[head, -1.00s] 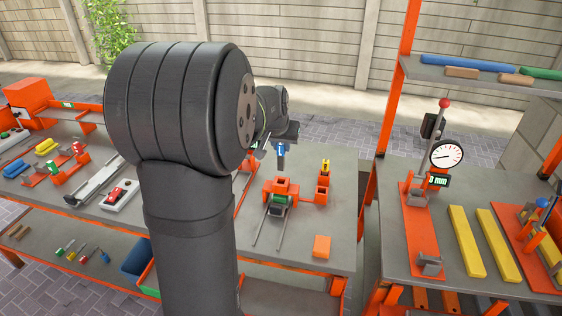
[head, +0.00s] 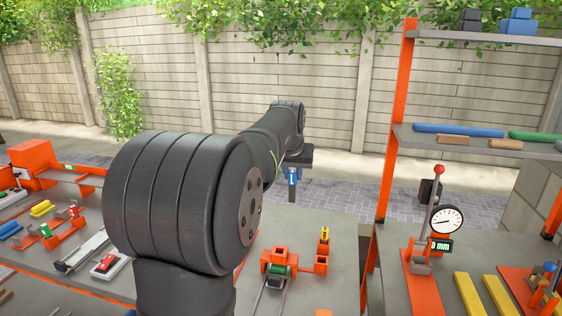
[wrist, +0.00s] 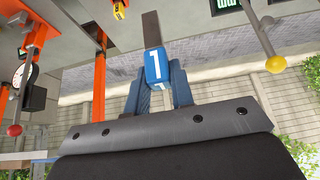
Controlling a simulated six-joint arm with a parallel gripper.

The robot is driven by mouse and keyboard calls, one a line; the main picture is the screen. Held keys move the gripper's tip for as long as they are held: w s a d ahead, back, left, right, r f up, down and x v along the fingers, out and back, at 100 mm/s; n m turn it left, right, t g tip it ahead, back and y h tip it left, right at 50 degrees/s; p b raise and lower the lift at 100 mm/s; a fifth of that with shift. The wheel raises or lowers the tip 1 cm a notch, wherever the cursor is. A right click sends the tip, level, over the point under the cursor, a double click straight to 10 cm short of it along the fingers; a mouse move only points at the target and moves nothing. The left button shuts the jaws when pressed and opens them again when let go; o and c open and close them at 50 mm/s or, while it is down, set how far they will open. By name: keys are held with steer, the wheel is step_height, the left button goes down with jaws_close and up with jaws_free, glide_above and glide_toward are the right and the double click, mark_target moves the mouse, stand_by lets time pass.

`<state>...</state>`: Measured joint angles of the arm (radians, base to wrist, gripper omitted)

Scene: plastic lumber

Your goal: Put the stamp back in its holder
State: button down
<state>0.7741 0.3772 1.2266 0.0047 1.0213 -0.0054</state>
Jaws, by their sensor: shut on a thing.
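The blue stamp marked 1 (wrist: 155,66) sits between the fingers of my gripper (wrist: 158,88) in the wrist view. In the head view the blue stamp (head: 292,175) hangs under the dark end of my arm, held by my gripper (head: 292,184). It is in the air, apart from the bench. The orange holder (head: 320,266) stands on the bench below and to the right, with a yellow stamp (head: 324,236) upright at its rear position. The front position appears empty. The far side of my grip is hidden.
An orange fixture with a green part (head: 278,266) stands just left of the holder on rails. A right-hand bench carries a dial gauge (head: 446,221) and yellow bars (head: 470,296). An orange post (head: 396,130) and shelves rise there. My arm hides much of the left bench.

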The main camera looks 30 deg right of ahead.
steer(key=s+d+f, duration=0.3)
steer(key=f, duration=0.4)
steer(key=s+d+f, duration=0.3)
steer(key=d+f, duration=0.1)
steer(key=f, duration=0.4)
steer(key=shift+s+d+f, duration=0.15)
steer(key=shift+d+f, duration=0.05)
steer(key=shift+d, duration=0.1)
steer(key=shift+f, duration=0.1)
steer(key=shift+f, duration=2.6)
steer(key=shift+f, duration=2.2)
steer(key=c, duration=1.2)
jaws_free()
steer(key=shift+o, duration=0.2)
